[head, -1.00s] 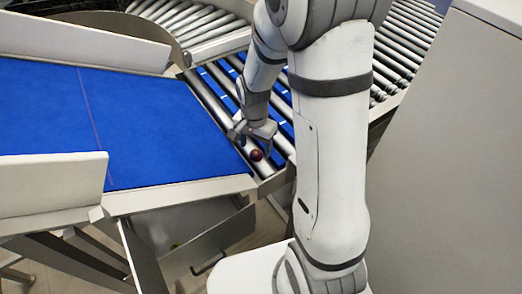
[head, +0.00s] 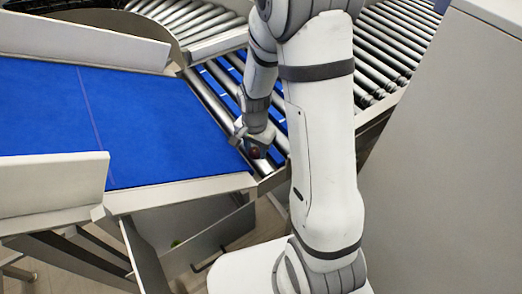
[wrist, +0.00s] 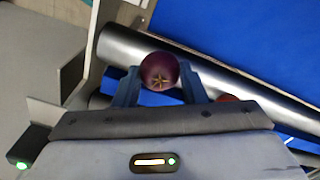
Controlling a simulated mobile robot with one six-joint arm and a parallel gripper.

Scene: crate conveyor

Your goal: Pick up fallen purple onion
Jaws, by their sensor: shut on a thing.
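A dark purple onion (wrist: 160,71) sits between the two fingers of my gripper (wrist: 160,92) in the wrist view, its star-shaped end facing the camera. The fingers are shut on it. In the head view the onion (head: 255,152) is mostly covered by my gripper (head: 256,148), which is over the metal rollers beside the blue belt's right end. I cannot tell whether the onion still touches a roller.
The blue belt (head: 110,120) lies to the left, with pale side walls. Metal rollers (head: 205,95) run along its right end. A reddish object (wrist: 228,98) shows partly behind the right finger. An open drawer (head: 205,225) is below the belt.

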